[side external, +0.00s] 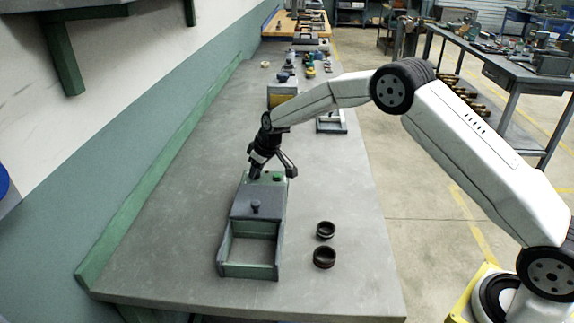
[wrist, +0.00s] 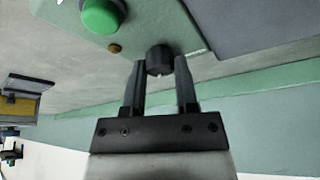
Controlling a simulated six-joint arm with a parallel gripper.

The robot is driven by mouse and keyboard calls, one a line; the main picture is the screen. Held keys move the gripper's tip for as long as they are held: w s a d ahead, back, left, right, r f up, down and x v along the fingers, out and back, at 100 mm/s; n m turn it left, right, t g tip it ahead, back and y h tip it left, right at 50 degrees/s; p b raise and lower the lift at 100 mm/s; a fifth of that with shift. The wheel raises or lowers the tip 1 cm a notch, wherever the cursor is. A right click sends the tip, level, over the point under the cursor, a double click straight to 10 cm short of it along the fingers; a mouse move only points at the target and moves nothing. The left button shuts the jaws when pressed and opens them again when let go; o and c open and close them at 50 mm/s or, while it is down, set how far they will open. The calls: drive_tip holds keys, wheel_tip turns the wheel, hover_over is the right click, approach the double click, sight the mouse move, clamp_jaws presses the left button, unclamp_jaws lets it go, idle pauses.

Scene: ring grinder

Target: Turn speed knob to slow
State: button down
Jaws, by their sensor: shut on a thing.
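The ring grinder (side external: 233,252) is a green and grey box with an open front bay, standing on the bench. Its black speed knob (wrist: 159,59) sits on the green panel (wrist: 70,15). In the wrist view my gripper (wrist: 160,68) has one finger on each side of the knob and is shut on it. A green button (wrist: 102,15) and a small brass-coloured piece (wrist: 114,48) are on the panel beside it. In the side view my gripper (side external: 256,175) is over the grinder's far end and hides the knob; the green button (side external: 278,177) shows there.
Two dark rings (side external: 325,230) (side external: 324,257) lie on the bench (side external: 345,285) right of the grinder. A small knob (side external: 255,206) stands on the grinder's grey cover. A yellow and grey machine (side external: 281,95) and other items stand farther back. The wall is on the left.

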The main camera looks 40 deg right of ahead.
drive_tip(key=shift+d+n+g+y, duration=0.1)
drive_tip(key=shift+n+g+y, duration=0.4)
drive_tip(key=shift+n, duration=1.4)
drive_tip(key=n+g+y, duration=0.1)
drive_tip(key=n, duration=0.3)
drive_tip(key=shift+w, duration=0.15)
drive_tip(key=n, duration=0.2)
drive_tip(key=n+g+y, duration=0.1)
drive_tip(key=n, duration=0.1)
drive_tip(key=shift+d+g, duration=0.1)
drive_tip(key=shift+g, duration=0.2)
drive_tip(key=shift+w+n+g, duration=0.1)
drive_tip(key=shift+n+g, duration=0.3)
drive_tip(key=shift+n, duration=0.9)
drive_tip(key=shift+n+g, duration=0.3)
drive_tip(key=shift+n, duration=0.4)
drive_tip(key=shift+c, duration=1.8)
unclamp_jaws()
